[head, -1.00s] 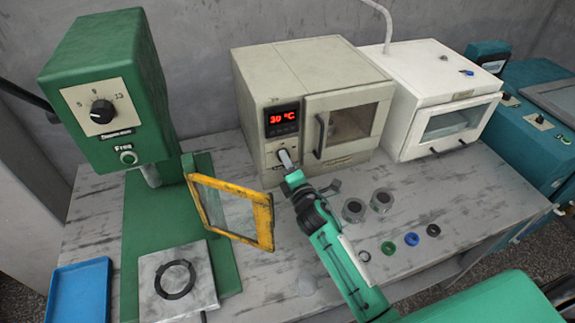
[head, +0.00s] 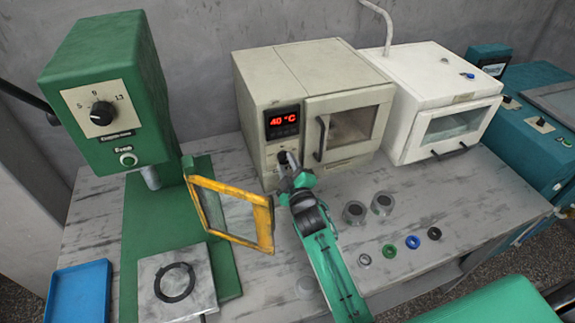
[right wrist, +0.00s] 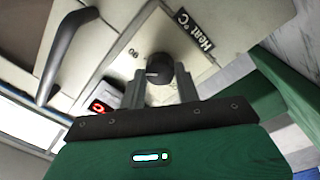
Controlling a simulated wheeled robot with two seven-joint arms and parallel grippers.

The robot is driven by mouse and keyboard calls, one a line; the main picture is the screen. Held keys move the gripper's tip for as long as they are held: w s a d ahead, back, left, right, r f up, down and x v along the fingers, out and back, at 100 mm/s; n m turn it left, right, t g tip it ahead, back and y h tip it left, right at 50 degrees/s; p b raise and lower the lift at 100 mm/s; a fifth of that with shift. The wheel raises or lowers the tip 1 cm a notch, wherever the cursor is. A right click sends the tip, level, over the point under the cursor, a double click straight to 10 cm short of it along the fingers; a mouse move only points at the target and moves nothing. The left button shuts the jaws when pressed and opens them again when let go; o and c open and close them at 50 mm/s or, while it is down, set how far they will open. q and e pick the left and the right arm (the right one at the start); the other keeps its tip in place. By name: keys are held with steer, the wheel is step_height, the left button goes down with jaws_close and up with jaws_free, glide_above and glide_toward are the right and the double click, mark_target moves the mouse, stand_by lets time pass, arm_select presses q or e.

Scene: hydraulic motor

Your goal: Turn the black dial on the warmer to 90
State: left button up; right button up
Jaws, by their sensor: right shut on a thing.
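The warmer (head: 262,98) is a beige box with a red digital display (head: 283,121) reading 40 °C. Its black dial (right wrist: 158,68) sits on a pale plate marked "Heat °C" in the right wrist view. My right gripper (right wrist: 160,86) is shut on the dial, one finger on each side. In the head view, the right gripper (head: 288,165) is at the warmer's front below the display and hides much of the dial. The wrist appears rolled relative to the warmer's front. My left gripper is not in view.
The warmer's door handle (head: 321,138) stands just right of my gripper. An open yellow-framed guard (head: 262,222) of the green press (head: 105,95) is close on the left. Metal cylinders (head: 354,211) and several coloured rings (head: 389,251) lie right of my arm.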

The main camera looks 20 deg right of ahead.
steer(key=shift+m+p, duration=0.4)
steer(key=shift+m, duration=1.9)
steer(key=o, duration=1)
steer(key=shift+c, duration=0.2)
steer(key=shift+h, duration=0.4)
steer(key=s+b, duration=0.2)
steer(key=s, duration=1.2)
steer(key=shift+f+b, duration=0.25)
steer(key=shift+b, duration=0.15)
steer(key=shift+w+a, duration=0.1)
